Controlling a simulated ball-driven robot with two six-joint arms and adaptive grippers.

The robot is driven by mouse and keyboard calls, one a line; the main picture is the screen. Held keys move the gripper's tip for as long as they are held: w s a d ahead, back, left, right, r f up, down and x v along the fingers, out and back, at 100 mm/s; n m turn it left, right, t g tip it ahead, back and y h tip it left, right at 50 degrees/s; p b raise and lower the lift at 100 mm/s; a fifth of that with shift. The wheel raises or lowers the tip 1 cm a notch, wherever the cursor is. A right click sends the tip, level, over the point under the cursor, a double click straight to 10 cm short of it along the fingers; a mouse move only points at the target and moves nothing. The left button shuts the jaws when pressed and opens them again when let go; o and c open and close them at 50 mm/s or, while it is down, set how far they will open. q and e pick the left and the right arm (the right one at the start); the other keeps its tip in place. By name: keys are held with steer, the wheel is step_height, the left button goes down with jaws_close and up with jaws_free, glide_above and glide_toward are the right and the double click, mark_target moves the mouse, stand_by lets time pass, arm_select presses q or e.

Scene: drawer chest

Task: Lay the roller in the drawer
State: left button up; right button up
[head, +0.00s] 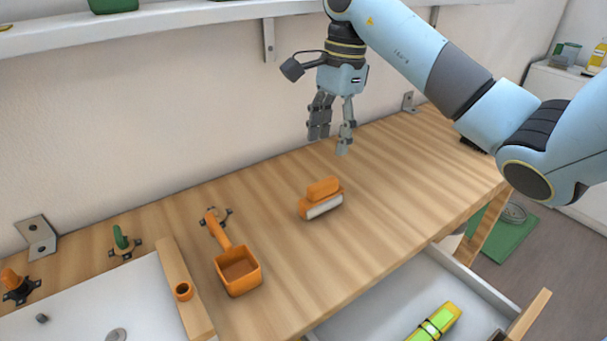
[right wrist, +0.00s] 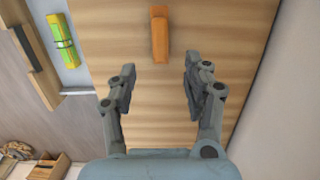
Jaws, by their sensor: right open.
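An orange piece with a white lower part (head: 322,197), which I take for the roller, lies on the wooden bench top. It shows as an orange bar in the right wrist view (right wrist: 160,35). My right gripper (head: 331,138) is open and empty above the bench, apart from this piece and farther back in the head view. In the right wrist view, the orange bar lies just beyond the gap between my fingertips (right wrist: 160,78). The drawer (head: 378,318) is pulled open below the bench's front edge; a yellow-green object (head: 435,322) lies in it. My left gripper is not in view.
An orange scoop-like box with a handle (head: 238,272) stands left of the roller. A white tray with a wooden edge (head: 186,290) and small clamp-like pieces (head: 122,242) are farther left. A shelf (head: 180,18) runs above.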

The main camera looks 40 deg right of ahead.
mark_target(323, 182)
steer(key=f+b, duration=0.1)
steer(key=f, duration=0.1)
steer(key=f+b, duration=0.1)
steer(key=b, duration=0.1)
steer(key=f+b, duration=0.2)
steer(key=shift+a+f, duration=0.3)
steer(key=shift+f, duration=0.05)
steer(key=shift+a+f, duration=0.1)
steer(key=shift+f, duration=0.45)
steer(key=f, duration=0.3)
steer(key=shift+w+a+f, duration=0.1)
steer(key=shift+a+f, duration=0.1)
steer(key=shift+f, duration=0.2)
steer(key=shift+c, duration=0.6)
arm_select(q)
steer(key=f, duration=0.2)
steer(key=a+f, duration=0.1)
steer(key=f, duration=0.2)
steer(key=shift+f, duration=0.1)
arm_select(e)
jaws_close()
